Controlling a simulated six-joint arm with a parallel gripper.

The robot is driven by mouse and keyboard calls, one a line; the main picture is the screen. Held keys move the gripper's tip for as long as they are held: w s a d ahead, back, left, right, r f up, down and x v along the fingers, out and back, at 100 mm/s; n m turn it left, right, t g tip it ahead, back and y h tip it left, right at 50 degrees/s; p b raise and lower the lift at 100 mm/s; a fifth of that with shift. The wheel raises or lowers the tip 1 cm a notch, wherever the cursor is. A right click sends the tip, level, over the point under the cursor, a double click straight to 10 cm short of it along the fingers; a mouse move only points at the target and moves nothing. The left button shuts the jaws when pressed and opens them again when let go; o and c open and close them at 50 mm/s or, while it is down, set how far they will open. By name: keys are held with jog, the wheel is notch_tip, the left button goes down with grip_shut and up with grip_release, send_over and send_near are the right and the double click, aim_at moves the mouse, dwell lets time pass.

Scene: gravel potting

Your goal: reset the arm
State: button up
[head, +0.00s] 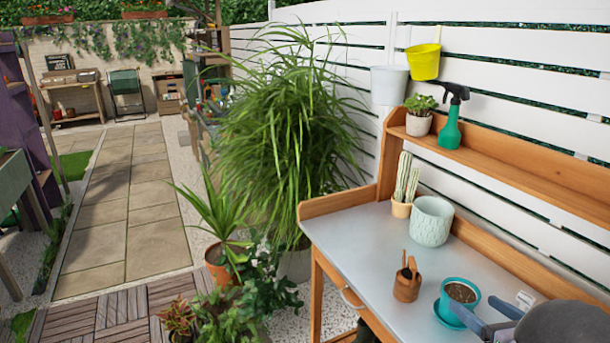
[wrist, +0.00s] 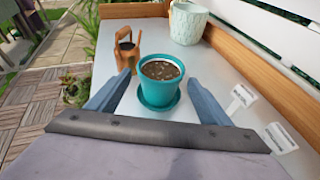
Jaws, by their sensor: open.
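My gripper (wrist: 157,100) is open in the wrist view, its two blue-grey fingers spread wide with nothing held between them. In the picture, a teal pot (wrist: 160,92) shows between the fingers, beyond them. The pot holds brown gravel or soil and stands upright on a teal saucer (wrist: 142,112). In the head view, my gripper (head: 468,322) is at the lower right, close to the teal pot (head: 459,299) and its saucer (head: 437,310). My grey wrist hides part of the bench there. I cannot tell whether a finger touches the pot.
A brown can (head: 407,284) with a handle stands left of the pot. A pale textured planter (head: 431,221) and a potted cactus (head: 402,203) stand farther back. White labels (wrist: 241,97) lie right of the gripper. The metal benchtop (head: 345,235) is clear at the left.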

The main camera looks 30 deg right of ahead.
jog(key=w+a+r+m+t, duration=0.1)
jog(key=w+a+r+m, duration=0.15)
jog(key=w+r, duration=0.2)
jog(key=w+a+f+n+g+y+p, duration=0.1)
jog(key=w+a+f+n+g+y, duration=0.15)
jog(key=a+n, duration=0.45)
jog(key=w+a+f+n+g+y+p, duration=0.15)
jog(key=a+n+y, duration=0.25)
jog(key=a, duration=0.7)
jog(key=w+a+f+n+g+y+p, duration=0.1)
jog(key=w+a+f+n+g+y, duration=0.15)
jog(key=a+n, duration=0.45)
jog(key=s+a+n+g+h+p, duration=0.2)
jog(key=s+a+n+g, duration=0.2)
jog(key=a+n, duration=0.4)
jog(key=s+a+f+n+g+h+p, duration=0.1)
jog(key=a+n, duration=0.7)
jog(key=n, duration=0.9)
jog(key=s+g+h+p, duration=0.1)
jog(key=s+g+h, duration=0.1)
jog(key=s+g, duration=0.1)
jog(key=shift+s+a, duration=0.15)
jog(key=shift+s, duration=0.4)
jog(key=shift+f, duration=0.1)
